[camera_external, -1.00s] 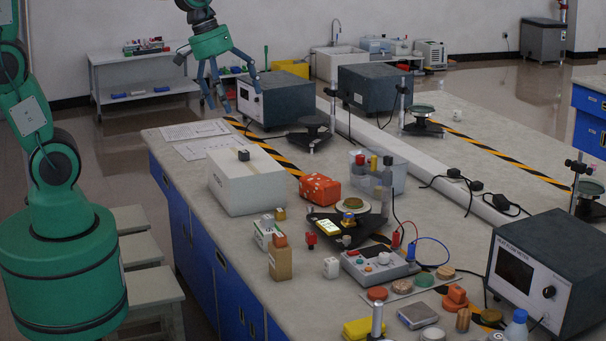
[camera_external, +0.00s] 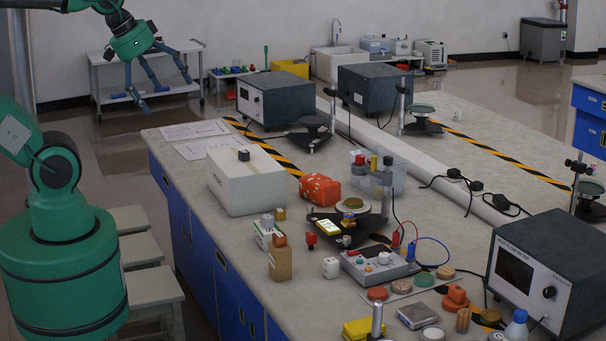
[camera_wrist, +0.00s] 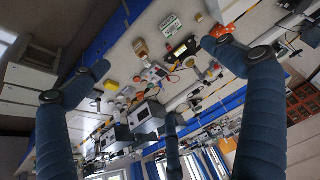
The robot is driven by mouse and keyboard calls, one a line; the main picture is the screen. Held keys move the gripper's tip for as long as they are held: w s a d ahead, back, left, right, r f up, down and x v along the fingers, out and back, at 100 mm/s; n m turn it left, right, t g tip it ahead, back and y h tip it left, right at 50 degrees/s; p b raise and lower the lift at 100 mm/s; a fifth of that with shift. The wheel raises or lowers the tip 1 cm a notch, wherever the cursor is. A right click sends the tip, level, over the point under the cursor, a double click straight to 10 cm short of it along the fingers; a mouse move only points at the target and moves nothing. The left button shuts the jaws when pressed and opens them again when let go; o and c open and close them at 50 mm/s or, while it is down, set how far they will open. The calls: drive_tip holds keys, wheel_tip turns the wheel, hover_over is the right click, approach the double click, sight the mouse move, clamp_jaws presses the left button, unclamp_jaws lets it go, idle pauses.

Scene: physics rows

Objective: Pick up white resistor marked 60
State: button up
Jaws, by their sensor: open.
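Another small white block (camera_external: 456,115) sits farther back on the bench at the right. My gripper (camera_external: 165,95) is open and empty, its blue fingers spread. It is in the air at the upper left, well away from both blocks in the external picture. In the wrist view, my spread fingers (camera_wrist: 160,75) frame the cluttered bench from above, with nothing between them.
Stools (camera_external: 150,287) stand beside the bench. Bare bench top shows near the paper sheets (camera_external: 195,130).

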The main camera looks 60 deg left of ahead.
drive_tip(key=shift+c, duration=0.5)
drive_tip(key=c, duration=1.3)
drive_tip(key=shift+o, duration=0.2)
drive_tip(key=shift+w, duration=0.1)
drive_tip(key=w+d+f+g, duration=0.1)
drive_tip(key=w+d+f, duration=0.2)
drive_tip(key=w, duration=0.5)
drive_tip(key=w+d+f+g, duration=0.1)
drive_tip(key=w+d+f, duration=0.1)
drive_tip(key=w, duration=0.5)
drive_tip(key=w+d+f+g, duration=0.1)
drive_tip(key=w+d+f, duration=0.2)
drive_tip(key=w, duration=0.5)
drive_tip(key=w+d+f+g, duration=0.1)
drive_tip(key=w+d+f, duration=0.3)
drive_tip(key=f, duration=0.4)
drive_tip(key=w+d+f, duration=0.4)
drive_tip(key=w+f, duration=0.1)
drive_tip(key=f, duration=0.3)
drive_tip(key=w+d+f+g+p, duration=0.1)
drive_tip(key=w+d+f, duration=0.2)
drive_tip(key=f, duration=0.5)
drive_tip(key=shift+w+d+f+g, duration=0.3)
drive_tip(key=shift+w+d+f, duration=0.1)
drive_tip(key=shift+w, duration=0.25)
